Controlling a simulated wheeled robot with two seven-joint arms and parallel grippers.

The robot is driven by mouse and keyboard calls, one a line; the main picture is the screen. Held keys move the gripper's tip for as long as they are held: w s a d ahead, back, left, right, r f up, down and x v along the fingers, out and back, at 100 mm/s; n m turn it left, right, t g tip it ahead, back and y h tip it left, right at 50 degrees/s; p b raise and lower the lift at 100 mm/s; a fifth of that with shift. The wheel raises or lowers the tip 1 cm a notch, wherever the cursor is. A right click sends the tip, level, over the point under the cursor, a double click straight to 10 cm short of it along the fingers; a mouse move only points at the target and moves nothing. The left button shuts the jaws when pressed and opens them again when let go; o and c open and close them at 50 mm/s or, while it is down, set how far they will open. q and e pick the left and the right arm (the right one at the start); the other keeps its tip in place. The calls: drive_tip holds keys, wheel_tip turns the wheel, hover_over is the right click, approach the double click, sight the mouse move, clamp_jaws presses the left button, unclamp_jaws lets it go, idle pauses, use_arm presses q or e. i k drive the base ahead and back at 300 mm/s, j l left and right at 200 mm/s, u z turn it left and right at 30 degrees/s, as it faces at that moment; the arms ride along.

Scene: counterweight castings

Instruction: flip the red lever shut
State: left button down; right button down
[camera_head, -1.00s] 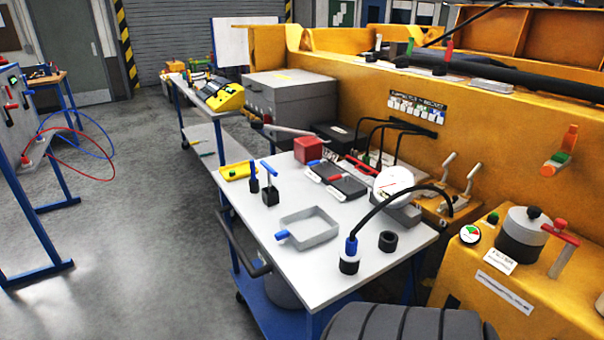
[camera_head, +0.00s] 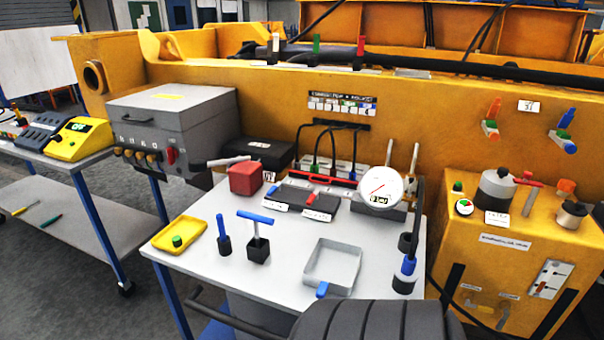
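A red-orange lever (camera_head: 494,107) on a small valve with a green middle is on the yellow machine wall at the right. It points up and leans slightly right. A similar blue lever (camera_head: 570,116) is to its right, also pointing up and leaning right. A red-topped T-handle (camera_head: 527,180) stands on the yellow cabinet below, beside a grey cylinder. I cannot tell from the picture alone which red handle the task means. Neither of my grippers is in view.
A white table (camera_head: 290,285) carries a grey open tray (camera_head: 333,264), a yellow tray (camera_head: 180,238), a red block (camera_head: 245,177) and a round gauge (camera_head: 381,188). The yellow cabinet (camera_head: 500,262) stands right of it.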

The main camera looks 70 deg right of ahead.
sight(315, 195)
drive_tip(key=i+z, duration=0.3)
drive_tip(key=i, duration=0.3)
drive_tip(key=i+j+z, duration=0.15)
drive_tip(key=i+z, duration=0.15)
drive_tip(key=i, duration=0.25)
drive_tip(key=i+z, duration=0.15)
drive_tip(key=z, duration=0.35)
drive_tip(key=i+j+z, duration=0.1)
drive_tip(key=z, duration=0.35)
drive_tip(key=i+j+z, duration=0.1)
drive_tip(key=z, duration=0.4)
drive_tip(key=i+j+z, duration=0.1)
drive_tip(key=z, duration=0.35)
drive_tip(key=j+z, duration=0.1)
drive_tip(key=z, duration=0.35)
drive_tip(key=i+j+z, duration=0.1)
drive_tip(key=z, duration=0.35)
drive_tip(key=j+z, duration=0.2)
drive_tip(key=z, duration=0.25)
drive_tip(key=j+z, duration=0.2)
drive_tip(key=z, duration=0.3)
drive_tip(key=j+z, duration=0.15)
drive_tip(key=z, duration=0.3)
